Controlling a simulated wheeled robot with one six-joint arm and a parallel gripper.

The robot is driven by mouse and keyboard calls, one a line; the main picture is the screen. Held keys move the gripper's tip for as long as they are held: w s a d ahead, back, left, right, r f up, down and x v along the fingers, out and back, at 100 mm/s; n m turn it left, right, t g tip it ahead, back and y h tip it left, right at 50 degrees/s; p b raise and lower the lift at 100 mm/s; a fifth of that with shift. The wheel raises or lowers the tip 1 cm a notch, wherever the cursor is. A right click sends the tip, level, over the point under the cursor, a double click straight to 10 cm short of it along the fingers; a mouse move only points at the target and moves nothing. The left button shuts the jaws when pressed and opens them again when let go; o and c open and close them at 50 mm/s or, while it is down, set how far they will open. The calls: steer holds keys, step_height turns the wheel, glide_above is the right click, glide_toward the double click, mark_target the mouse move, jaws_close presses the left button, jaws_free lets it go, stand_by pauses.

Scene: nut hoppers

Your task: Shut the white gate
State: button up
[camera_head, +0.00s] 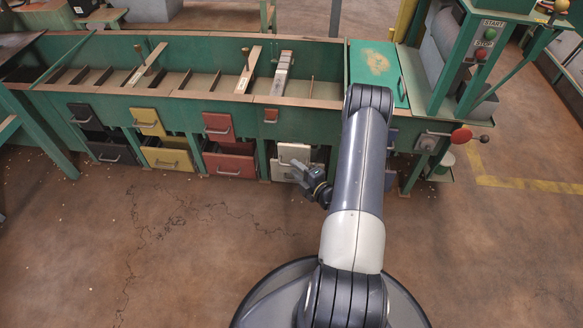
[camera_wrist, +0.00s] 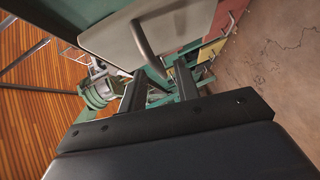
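The white gate (camera_head: 294,153) is a pale panel with a bar handle, on the front of the green machine. It sits lower than the black, yellow and red upper gates beside it. A white lower bin (camera_head: 276,171) is below it, partly hidden by my gripper. My gripper (camera_head: 299,171) is in front of this white column. In the wrist view a pale panel (camera_wrist: 112,38) with a grey bar handle (camera_wrist: 143,40) fills the upper middle. My gripper's fingers (camera_wrist: 158,84) stand apart there, with the handle's end near the gap between the tips. Contact cannot be told.
The red gate (camera_head: 218,126), yellow gate (camera_head: 148,121) and black gate (camera_head: 85,117) are to the left, with bins below. A red-knobbed lever (camera_head: 461,136) sticks out at right. The floor (camera_head: 150,250) in front is clear.

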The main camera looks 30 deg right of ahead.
steer(key=shift+x, duration=1.4)
steer(key=shift+c, duration=0.3)
jaws_close()
